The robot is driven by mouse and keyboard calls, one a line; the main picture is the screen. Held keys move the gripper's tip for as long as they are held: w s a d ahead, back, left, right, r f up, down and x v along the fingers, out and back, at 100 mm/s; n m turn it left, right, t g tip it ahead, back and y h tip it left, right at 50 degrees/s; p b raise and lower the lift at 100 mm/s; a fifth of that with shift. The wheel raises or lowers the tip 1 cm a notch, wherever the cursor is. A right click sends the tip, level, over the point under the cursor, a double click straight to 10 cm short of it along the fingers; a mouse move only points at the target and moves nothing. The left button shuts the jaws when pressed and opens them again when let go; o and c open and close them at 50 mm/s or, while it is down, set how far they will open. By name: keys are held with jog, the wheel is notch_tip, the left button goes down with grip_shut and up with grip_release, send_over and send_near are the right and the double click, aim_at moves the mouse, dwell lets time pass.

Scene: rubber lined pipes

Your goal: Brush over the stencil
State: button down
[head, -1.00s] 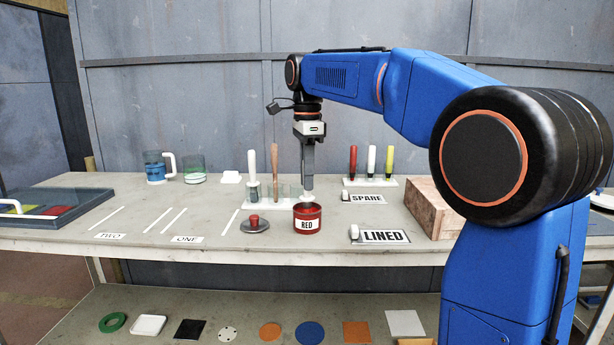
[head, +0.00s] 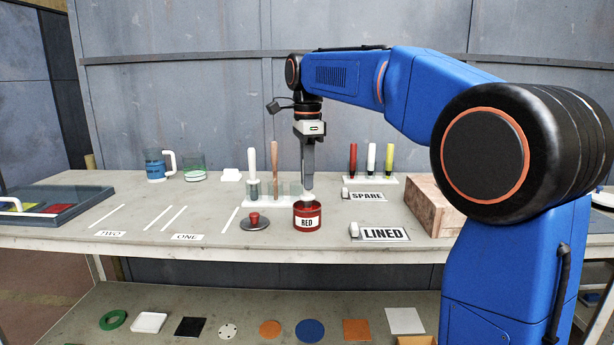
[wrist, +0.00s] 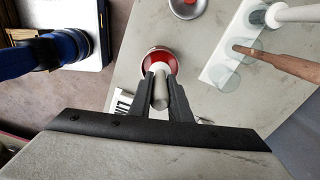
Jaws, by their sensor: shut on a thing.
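My gripper (head: 308,172) is shut on an upright white-handled tool, which looks like the brush (wrist: 161,92). It hangs over the open red paint pot (head: 307,222), labelled RED; its lower end is at or inside the pot's mouth and I cannot see the bristles. The pot also shows in the wrist view (wrist: 155,58) just beyond my fingertips. The LINED stencil (head: 385,234), a white plate with black letters and a small white block at its left end, lies on the bench right of the pot. The SPARE stencil (head: 367,197) lies behind it.
A clear rack (head: 265,202) with a white-handled and a wooden-handled tool stands left of the pot. The pot's lid (head: 255,221) lies beside it. Red, white and yellow tools (head: 372,166) stand behind SPARE. A brown block (head: 435,205) sits right of the stencils.

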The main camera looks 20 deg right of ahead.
dwell(0.5)
jog(key=shift+r, duration=3.45)
